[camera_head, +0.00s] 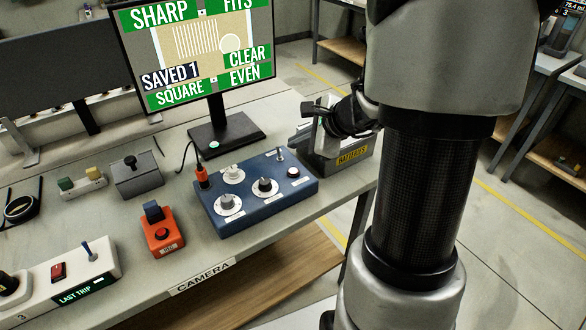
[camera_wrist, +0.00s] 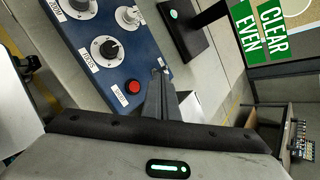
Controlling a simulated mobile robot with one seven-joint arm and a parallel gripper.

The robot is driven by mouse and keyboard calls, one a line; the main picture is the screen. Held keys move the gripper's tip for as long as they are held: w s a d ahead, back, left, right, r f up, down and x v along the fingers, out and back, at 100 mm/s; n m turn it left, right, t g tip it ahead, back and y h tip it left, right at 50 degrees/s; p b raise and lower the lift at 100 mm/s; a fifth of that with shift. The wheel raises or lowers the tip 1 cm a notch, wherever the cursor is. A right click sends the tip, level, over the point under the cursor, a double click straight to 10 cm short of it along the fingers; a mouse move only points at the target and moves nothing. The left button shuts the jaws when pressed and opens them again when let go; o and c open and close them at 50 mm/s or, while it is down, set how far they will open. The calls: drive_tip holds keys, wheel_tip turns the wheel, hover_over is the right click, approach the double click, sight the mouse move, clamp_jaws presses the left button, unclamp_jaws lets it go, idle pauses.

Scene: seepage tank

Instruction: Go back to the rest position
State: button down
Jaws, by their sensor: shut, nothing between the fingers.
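My gripper (camera_head: 313,108) is beyond the right end of the blue control box (camera_head: 250,206), above the grey batteries box (camera_head: 352,156) in the head view. Its black body is partly hidden behind my arm. In the wrist view my gripper (camera_wrist: 160,76) shows its fingers together, with nothing between them. The blue control box (camera_wrist: 88,28) lies to their left there, with its white and black knobs and a red button (camera_wrist: 133,87). I cannot tell the exact height of the fingertips above the box.
A monitor (camera_head: 215,40) showing SAVED 1 and green labels stands behind. An orange button box (camera_head: 161,236), a grey lever box (camera_head: 137,176) and a white switch box (camera_head: 70,282) sit on the bench to the left. Open floor (camera_head: 525,225) lies at the right.

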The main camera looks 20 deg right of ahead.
idle(0.4)
drive_tip(key=s+a+r+n+g+y+p, duration=0.1)
drive_tip(key=s+a+r+n+g+p, duration=0.1)
drive_tip(key=s+a+r+n+p, duration=0.65)
drive_tip(key=s+a+r+n+h+p, duration=0.2)
drive_tip(key=s+r+n+h+p, duration=0.1)
drive_tip(key=s+r+n, duration=1.1)
drive_tip(key=shift+a+r+g+h, duration=0.25)
drive_tip(key=shift+r+g+h, duration=0.15)
drive_tip(key=shift+r+h, duration=0.3)
drive_tip(key=shift+s+f, duration=0.1)
